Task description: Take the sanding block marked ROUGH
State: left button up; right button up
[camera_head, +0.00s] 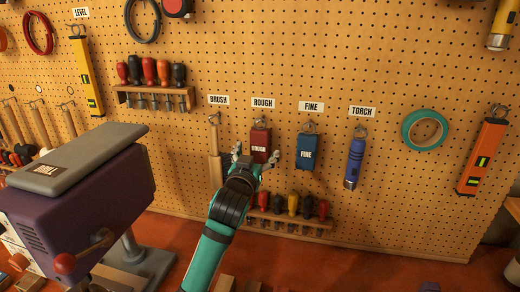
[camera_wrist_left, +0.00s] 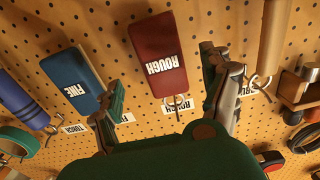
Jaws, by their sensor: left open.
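The red sanding block marked ROUGH (camera_head: 260,143) hangs from a hook on the pegboard under its ROUGH label (camera_head: 263,103). My left gripper (camera_head: 258,158) is open in front of the board, at the block's lower part. In the left wrist view the block (camera_wrist_left: 158,52) appears upside down, with the open fingers (camera_wrist_left: 165,95) to either side of it and gaps between. I cannot tell how far the block lies beyond the fingertips. The blue block marked FINE (camera_head: 306,152) hangs just right of the gripper. My right gripper is not in view.
A brush (camera_head: 215,150) hangs close left of the block, and a blue torch (camera_head: 354,163) hangs right of FINE. A rack of screwdrivers (camera_head: 290,224) is below. A purple drill machine (camera_head: 80,200) stands at the left on the red bench.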

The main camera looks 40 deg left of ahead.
aim_at(259, 148)
pick_arm(q)
jog(key=shift+w+a, duration=0.15)
jog(key=shift+w, duration=0.1)
jog(key=b+x, duration=0.1)
jog(key=x, duration=0.4)
jog(key=shift+s+a+f+b, duration=0.15)
jog(key=shift+a+b, duration=0.05)
jog(key=shift+b, duration=0.15)
jog(key=shift+d, duration=0.1)
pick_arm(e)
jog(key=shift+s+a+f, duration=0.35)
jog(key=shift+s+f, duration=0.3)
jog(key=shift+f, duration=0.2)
pick_arm(q)
jog(key=shift+s, duration=0.15)
jog(key=c, duration=1.3)
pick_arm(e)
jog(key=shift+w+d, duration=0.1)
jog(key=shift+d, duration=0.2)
